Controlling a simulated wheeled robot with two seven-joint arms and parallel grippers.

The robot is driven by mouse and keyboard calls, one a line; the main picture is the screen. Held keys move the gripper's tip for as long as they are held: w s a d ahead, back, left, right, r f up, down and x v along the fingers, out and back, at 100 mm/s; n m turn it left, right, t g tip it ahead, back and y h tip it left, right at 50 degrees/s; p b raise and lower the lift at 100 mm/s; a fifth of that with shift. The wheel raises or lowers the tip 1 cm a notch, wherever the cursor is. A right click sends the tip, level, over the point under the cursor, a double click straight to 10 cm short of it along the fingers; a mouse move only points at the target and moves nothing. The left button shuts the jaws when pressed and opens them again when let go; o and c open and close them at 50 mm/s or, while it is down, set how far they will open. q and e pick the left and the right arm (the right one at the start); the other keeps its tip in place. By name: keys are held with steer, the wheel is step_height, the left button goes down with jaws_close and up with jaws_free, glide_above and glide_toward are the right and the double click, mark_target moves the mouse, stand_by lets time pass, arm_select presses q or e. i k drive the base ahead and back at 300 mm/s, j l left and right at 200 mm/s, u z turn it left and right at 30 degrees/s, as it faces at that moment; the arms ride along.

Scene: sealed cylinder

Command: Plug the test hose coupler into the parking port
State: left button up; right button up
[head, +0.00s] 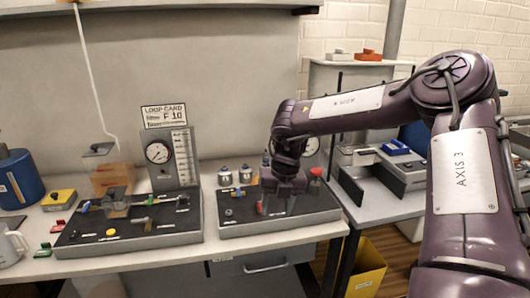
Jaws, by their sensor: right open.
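My right arm comes in from the right, and its gripper (277,205) points down over the right-hand dark panel (238,212). The jaws are open, with the fingertips low over the panel's middle. A small red part (260,207) shows beside the left finger. A red-topped fitting (316,173) stands at the panel's back right. I cannot tell which of these small parts is the test hose coupler or the parking port. My left gripper is not in view.
The left panel (130,236) carries coloured levers and a clear block. A gauge stand (172,160) with a card rises behind it. A blue container (18,180) and a grey mug (10,246) are at the far left.

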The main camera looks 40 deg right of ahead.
mark_target(266, 158)
steer(key=i+l, duration=0.6)
steer(key=l, duration=0.15)
steer(key=i+l, duration=0.6)
steer(key=l, duration=0.2)
